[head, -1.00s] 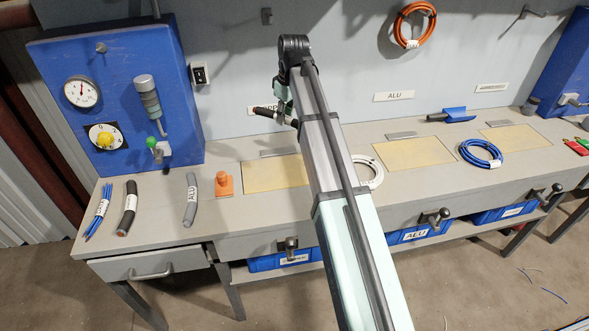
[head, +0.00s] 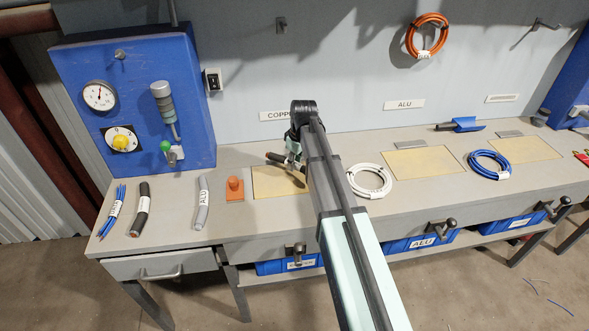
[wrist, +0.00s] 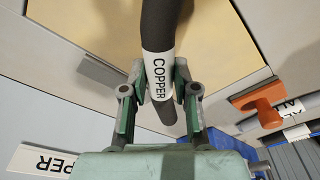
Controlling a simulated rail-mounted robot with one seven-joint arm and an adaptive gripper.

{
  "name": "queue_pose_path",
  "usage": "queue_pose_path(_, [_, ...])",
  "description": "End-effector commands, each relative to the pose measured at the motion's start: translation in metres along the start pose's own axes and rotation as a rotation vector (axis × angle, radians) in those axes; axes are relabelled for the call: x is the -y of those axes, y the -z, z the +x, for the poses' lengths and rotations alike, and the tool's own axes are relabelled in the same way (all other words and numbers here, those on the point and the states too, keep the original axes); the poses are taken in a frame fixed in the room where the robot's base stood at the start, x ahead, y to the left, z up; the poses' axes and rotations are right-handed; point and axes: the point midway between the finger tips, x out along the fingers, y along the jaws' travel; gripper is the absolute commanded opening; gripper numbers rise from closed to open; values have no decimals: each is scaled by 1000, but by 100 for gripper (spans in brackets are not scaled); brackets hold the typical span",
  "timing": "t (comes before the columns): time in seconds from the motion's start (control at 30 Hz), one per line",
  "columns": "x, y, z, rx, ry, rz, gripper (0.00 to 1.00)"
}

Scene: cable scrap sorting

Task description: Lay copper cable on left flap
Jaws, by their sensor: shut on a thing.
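My gripper (wrist: 158,92) is shut on a black cable with a white band reading COPPER; the copper cable (wrist: 158,30) runs between the fingers in the wrist view. In the head view the cable (head: 277,158) shows at my gripper (head: 293,162), held over the left flap (head: 268,184). The left flap is a tan panel in the bench top, below the COPPER sign (head: 277,116). It also shows under the cable in the wrist view (wrist: 100,30). My arm hides the right part of the flap in the head view. The gap between cable and flap is hard to judge.
An orange-handled block (head: 235,189) stands just left of the flap. Further left lie a grey ALU cable (head: 201,203), another black cable (head: 140,212) and blue cables (head: 111,212). A white coil (head: 369,181) lies to the right, before the middle flap (head: 424,161).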

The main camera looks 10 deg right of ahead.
Motion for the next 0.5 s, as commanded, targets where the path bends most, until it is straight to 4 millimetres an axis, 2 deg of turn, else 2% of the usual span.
queue_pose_path(0.13, [0,-2,8,1,1,0,0])
queue_pose_path(0.33, [1,-5,32,2,2,0,0])
queue_pose_path(0.5, [0,-6,38,-1,0,0,0])
